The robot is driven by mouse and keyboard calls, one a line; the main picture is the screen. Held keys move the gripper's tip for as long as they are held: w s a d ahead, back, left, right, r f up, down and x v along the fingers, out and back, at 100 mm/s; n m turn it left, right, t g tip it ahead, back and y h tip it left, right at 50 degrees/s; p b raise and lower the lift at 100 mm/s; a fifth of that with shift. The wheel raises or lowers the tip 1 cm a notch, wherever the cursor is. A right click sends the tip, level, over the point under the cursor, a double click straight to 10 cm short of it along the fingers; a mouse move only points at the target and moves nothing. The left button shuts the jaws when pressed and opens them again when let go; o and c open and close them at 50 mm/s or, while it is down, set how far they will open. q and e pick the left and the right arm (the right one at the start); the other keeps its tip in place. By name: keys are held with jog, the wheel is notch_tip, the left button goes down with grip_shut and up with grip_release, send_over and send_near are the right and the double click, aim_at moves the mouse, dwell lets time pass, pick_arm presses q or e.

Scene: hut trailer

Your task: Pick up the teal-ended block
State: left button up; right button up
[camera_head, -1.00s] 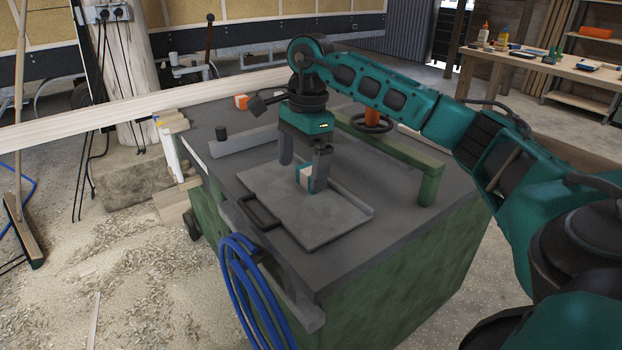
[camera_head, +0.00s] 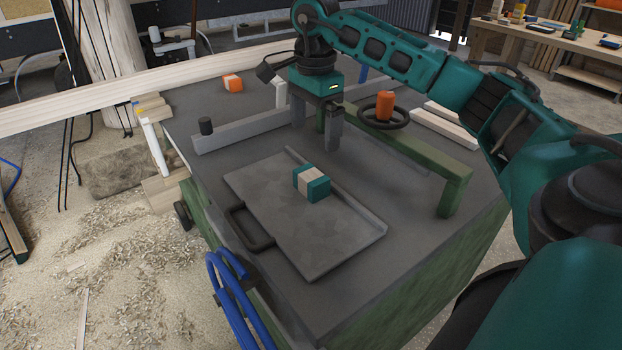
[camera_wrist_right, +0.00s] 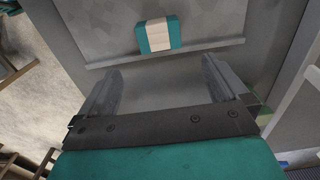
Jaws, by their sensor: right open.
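The teal-ended block (camera_head: 312,183), with a pale middle band, lies on the flat grey tray (camera_head: 275,225) near its back edge. In the right wrist view the block (camera_wrist_right: 158,36) is beyond the fingertips, with nothing covering it. My right gripper (camera_head: 316,132) is open and empty, behind the block and beyond the tray's back lip. It also shows in the right wrist view (camera_wrist_right: 160,72), its two fingers spread wide and apart from the block. My left gripper is not in view.
A grey bar (camera_head: 240,132) and a black knob (camera_head: 205,126) stand behind the tray. A green rail (camera_head: 420,155), a handwheel (camera_head: 366,117) and an orange cylinder (camera_head: 385,105) are on the right. The front right tabletop is clear.

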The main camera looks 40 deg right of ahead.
aim_at(313, 173)
notch_tip(313, 173, down, 12)
jog(key=shift+a+r+b, duration=0.15)
jog(key=shift+r+b, duration=0.05)
jog(key=shift+b, duration=0.6)
jog(key=shift+r, duration=0.1)
jog(key=c, duration=1)
